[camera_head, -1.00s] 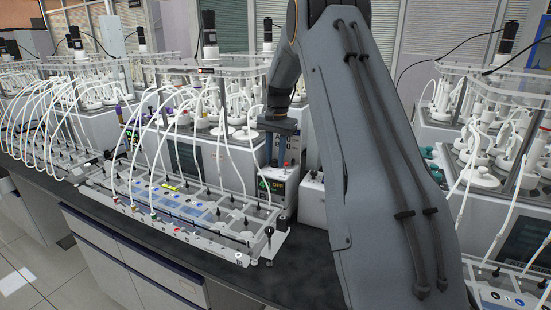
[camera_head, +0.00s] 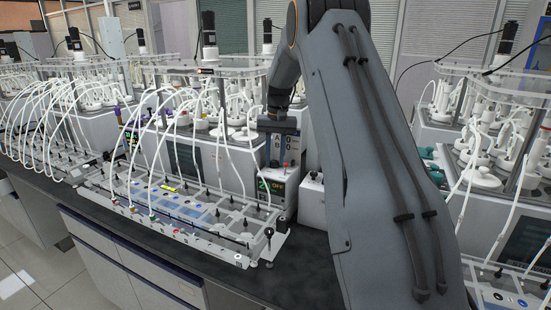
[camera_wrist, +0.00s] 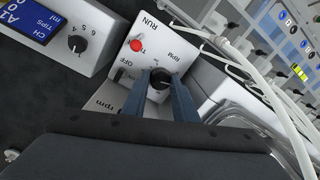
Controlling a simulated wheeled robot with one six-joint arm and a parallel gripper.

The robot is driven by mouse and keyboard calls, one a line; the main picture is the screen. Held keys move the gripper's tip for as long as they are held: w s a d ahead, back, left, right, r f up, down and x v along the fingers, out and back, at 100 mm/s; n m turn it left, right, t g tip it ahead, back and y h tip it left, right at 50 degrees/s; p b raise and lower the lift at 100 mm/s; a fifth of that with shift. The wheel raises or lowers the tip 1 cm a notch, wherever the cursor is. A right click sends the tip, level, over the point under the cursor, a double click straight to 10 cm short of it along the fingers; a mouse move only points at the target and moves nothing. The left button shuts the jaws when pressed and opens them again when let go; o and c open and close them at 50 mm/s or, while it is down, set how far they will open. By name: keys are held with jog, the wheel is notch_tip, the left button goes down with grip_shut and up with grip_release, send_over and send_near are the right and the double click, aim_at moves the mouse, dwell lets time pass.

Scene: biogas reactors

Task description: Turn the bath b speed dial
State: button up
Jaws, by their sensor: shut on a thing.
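The speed dial (camera_wrist: 160,80) is a small black round knob on a white panel (camera_wrist: 124,92) in the wrist view. The panel is marked RPM, RUN and OFF. My gripper (camera_wrist: 161,88) is shut on the dial, with one blue-grey finger on each side of it. In the head view my gripper (camera_head: 277,158) reaches down to the panel front, above a dark display (camera_head: 272,188) with green digits and OFF. The dial itself is hidden by my gripper in the head view.
A red button (camera_wrist: 136,45) sits close to the dial. Another box with a blue display (camera_wrist: 30,20) and a black knob (camera_wrist: 77,43) stands beside it. White tubes (camera_wrist: 262,85) arch nearby. A rack of valves (camera_head: 190,212) stands in front of the reactors, on the dark bench.

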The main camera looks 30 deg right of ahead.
aim_at(276, 161)
jog(key=shift+w+r, duration=0.15)
jog(key=o, duration=0.7)
jog(key=shift+o, duration=0.4)
jog(key=shift+d+r+b, duration=0.2)
jog(key=shift+r+b, duration=1.1)
jog(key=shift+r, duration=2.55)
